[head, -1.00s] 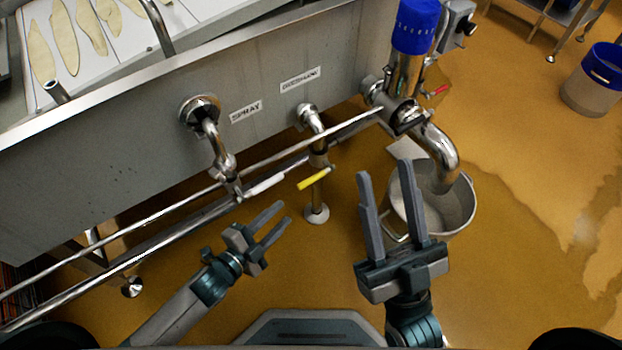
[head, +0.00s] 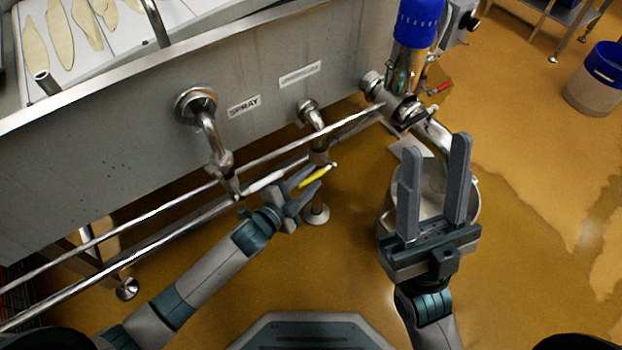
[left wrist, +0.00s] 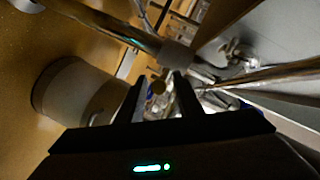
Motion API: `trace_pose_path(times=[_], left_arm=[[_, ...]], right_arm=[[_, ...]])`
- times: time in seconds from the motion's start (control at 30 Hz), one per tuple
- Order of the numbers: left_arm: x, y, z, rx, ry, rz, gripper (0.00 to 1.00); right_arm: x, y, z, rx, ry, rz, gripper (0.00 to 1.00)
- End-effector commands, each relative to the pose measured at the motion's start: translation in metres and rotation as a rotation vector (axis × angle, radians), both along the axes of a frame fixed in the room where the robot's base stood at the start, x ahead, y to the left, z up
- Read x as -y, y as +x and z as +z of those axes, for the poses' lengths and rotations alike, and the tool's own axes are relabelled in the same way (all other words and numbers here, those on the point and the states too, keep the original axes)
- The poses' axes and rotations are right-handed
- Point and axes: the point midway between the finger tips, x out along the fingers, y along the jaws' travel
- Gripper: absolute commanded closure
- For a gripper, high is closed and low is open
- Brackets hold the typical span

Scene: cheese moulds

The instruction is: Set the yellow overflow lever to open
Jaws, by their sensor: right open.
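The yellow lever (head: 318,176) sits on the overflow pipe (head: 318,150) below the tank, slanting up to the right. My left gripper (head: 312,178) is at the lever, its fingers pointing up and right. In the left wrist view, a small yellowish end (left wrist: 158,84), apparently the lever's, shows between the tips of my left gripper (left wrist: 158,84), with a gap around it. The left fingers look open and not closed on it. My right gripper (head: 435,160) is open and empty, in front of the steel bucket.
A white lever (head: 266,181) on the spray pipe is just left of my left gripper. Long steel rails (head: 150,218) run along the tank front (head: 120,140). The steel bucket (head: 388,225) stands behind my right gripper. A red lever (head: 440,88) is farther back.

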Motion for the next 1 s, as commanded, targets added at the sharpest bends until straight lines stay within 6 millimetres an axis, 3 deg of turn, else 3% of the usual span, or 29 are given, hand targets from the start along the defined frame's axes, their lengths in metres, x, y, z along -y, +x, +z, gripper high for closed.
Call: trace_pose_path(times=[0.43,0.6,1.0], left_arm=[[0.005,0.007,-0.0012,0.0,0.0,0.0,0.68],[0.005,0.007,-0.0012,0.0,0.0,-0.001,1.0],[-0.0016,0.0064,-0.0047,0.01,-0.014,-0.001,1.0]], right_arm=[[0.0025,-0.0012,0.005,0.037,0.016,-0.007,0.59],[0.0018,-0.0008,0.0032,0.03,0.015,-0.005,0.59],[0.003,-0.0041,-0.0014,0.047,0.014,-0.002,0.59]])
